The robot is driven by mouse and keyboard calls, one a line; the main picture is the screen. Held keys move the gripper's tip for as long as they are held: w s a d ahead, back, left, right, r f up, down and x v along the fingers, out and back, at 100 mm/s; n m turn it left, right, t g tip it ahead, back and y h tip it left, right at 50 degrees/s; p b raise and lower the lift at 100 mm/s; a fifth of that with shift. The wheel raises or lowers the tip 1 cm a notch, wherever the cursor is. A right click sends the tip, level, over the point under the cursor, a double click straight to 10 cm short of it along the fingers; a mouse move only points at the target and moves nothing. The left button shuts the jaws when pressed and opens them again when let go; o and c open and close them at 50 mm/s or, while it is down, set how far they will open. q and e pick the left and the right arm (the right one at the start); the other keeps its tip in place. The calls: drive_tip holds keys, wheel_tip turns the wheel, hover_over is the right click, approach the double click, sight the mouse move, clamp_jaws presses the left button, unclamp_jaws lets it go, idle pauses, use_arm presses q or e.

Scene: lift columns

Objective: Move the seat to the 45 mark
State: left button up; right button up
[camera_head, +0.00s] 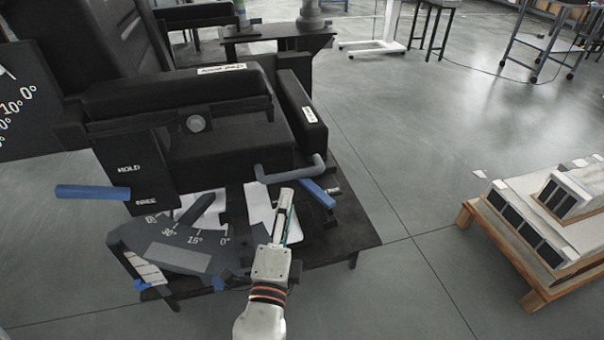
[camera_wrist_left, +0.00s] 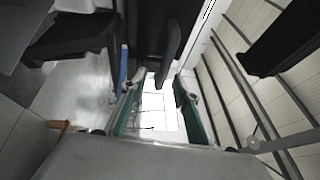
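The black seat unit (camera_head: 175,95) of the machine fills the upper left of the head view. A grey bent handle (camera_head: 291,172) and a blue lever (camera_head: 318,194) stick out at the front right. My left gripper (camera_head: 287,197) points up just below the grey handle. In the left wrist view its green-padded fingers (camera_wrist_left: 159,88) are apart, with nothing clearly held between them. My right gripper is out of view.
A blue bar (camera_head: 92,192) projects left from the machine. A second angle plate (camera_head: 25,105) stands at the far left. A wooden pallet with panelled boxes (camera_head: 540,235) lies at right. The grey floor between machine and pallet is clear.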

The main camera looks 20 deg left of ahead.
sight(292, 178)
use_arm(q)
drive_tip(key=x, duration=0.3)
drive_tip(key=r+p+x, duration=0.1)
drive_tip(key=x, duration=0.3)
drive_tip(key=shift+s+d+r, duration=0.1)
drive_tip(key=shift+w, duration=0.6)
clamp_jaws()
